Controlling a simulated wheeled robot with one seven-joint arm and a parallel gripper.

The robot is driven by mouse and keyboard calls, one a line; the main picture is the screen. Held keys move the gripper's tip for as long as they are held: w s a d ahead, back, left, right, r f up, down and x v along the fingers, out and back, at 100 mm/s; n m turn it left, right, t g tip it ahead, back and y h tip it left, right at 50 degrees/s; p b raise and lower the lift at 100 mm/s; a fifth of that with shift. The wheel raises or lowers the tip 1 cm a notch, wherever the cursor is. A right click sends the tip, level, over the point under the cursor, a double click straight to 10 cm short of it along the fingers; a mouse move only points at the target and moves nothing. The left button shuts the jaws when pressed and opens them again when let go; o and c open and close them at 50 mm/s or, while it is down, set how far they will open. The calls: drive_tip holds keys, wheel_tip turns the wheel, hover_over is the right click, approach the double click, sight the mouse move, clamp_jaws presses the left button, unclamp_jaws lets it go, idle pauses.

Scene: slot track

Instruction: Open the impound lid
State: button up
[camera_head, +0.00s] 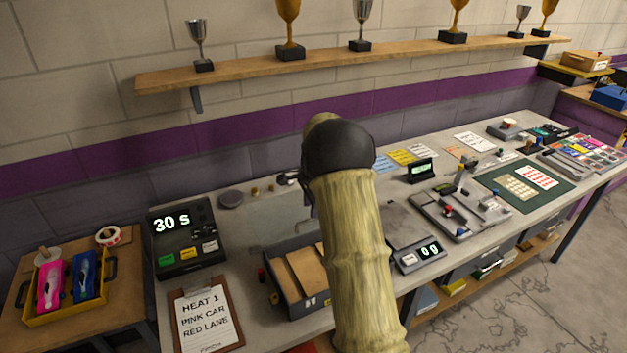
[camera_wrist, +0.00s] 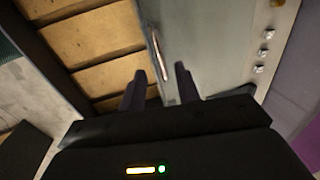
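The impound lid is a grey, slightly see-through panel (camera_head: 265,230) behind the grey impound box (camera_head: 296,308). In the wrist view, the lid (camera_wrist: 205,45) lies right of the box's bare opening, where brown cardboard (camera_wrist: 95,38) shows. Its exact tilt is hard to tell. A thin bar handle (camera_wrist: 157,50) runs along the lid near its edge. My gripper (camera_wrist: 160,72) is open, with one finger on either side of the handle's near end. I cannot tell whether either finger touches it. In the head view my arm hides the gripper and part of the box.
The 30 s timer (camera_head: 186,238) and heat clipboard (camera_head: 206,318) stand left of the box. A small counter display (camera_head: 417,254) and grey track fixture (camera_head: 462,210) are to the right. A trophy shelf (camera_head: 330,66) runs above the bench along the wall.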

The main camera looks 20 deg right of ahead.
wheel_tip(320, 180, up, 12)
drive_tip(key=s+b, duration=0.1)
drive_tip(key=s, duration=0.1)
drive_tip(key=s+a+f+n, duration=0.3)
drive_tip(key=s+a+n, duration=0.2)
drive_tip(key=s, duration=0.4)
drive_tip(key=s+a+f+n, duration=0.3)
drive_tip(key=s+n, duration=0.3)
drive_tip(key=s, duration=0.3)
drive_tip(key=s+a+f+n, duration=0.3)
drive_tip(key=s+a+n, duration=0.3)
drive_tip(key=s, duration=0.3)
drive_tip(key=shift+a+f+n, duration=0.3)
drive_tip(key=shift+a+f, duration=0.05)
drive_tip(key=shift+f, duration=0.05)
drive_tip(key=shift+w, duration=0.1)
